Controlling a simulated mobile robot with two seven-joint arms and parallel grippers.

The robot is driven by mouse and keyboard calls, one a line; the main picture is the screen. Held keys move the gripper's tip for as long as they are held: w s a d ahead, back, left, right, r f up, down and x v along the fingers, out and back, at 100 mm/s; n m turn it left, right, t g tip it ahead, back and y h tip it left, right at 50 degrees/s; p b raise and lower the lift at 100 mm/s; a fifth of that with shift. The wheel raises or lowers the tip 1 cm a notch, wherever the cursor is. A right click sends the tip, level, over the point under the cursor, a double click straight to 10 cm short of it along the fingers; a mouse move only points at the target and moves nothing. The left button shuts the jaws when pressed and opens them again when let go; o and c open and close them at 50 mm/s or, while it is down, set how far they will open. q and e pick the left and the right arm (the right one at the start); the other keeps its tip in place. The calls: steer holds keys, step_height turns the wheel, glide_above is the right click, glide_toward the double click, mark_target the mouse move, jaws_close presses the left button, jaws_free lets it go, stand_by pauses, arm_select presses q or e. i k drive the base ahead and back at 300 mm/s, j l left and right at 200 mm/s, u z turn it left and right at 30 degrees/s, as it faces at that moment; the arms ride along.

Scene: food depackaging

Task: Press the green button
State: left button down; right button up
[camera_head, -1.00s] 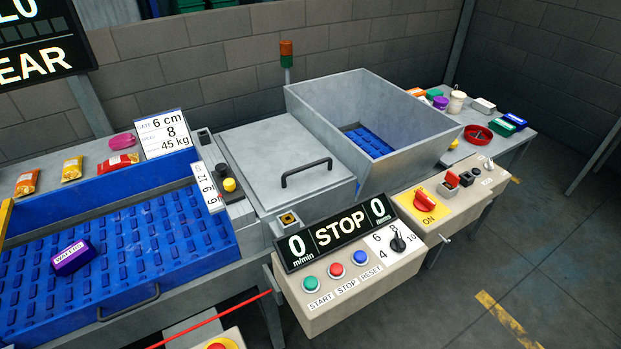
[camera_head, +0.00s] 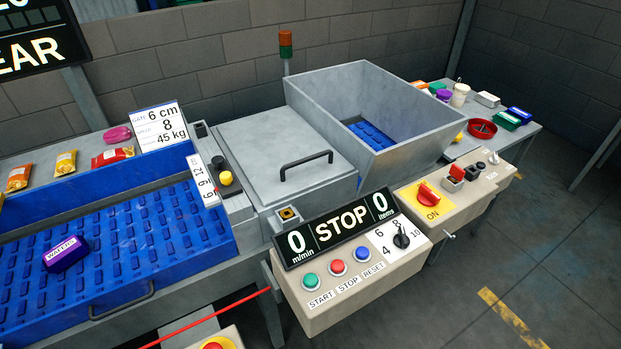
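The green button (camera_head: 311,281) is round and sits at the left of a row on the front of a beige control box (camera_head: 345,310), above the label START. A red button (camera_head: 337,267) labelled STOP and a blue button (camera_head: 362,254) labelled RESET sit to its right. The black display (camera_head: 337,231) above them reads 0 m/min, STOP, 0 items. Neither of my grippers shows in the head view, and nothing covers the green button.
A black dial (camera_head: 402,238) is at the box's right. A second panel with a red ON switch (camera_head: 429,194) stands beyond it. A red cord (camera_head: 215,314) runs left of the box. A blue conveyor (camera_head: 120,262) carries a purple package (camera_head: 67,254). Floor at right is clear.

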mark_target(310, 281)
steer(key=i+j+z, duration=0.25)
steer(key=j+z, duration=0.25)
steer(key=j, duration=0.15)
steer(key=i+j+z, duration=0.15)
steer(key=j+z, duration=0.35)
steer(key=j, duration=0.2)
steer(key=j+z, duration=0.45)
steer(key=j, duration=0.3)
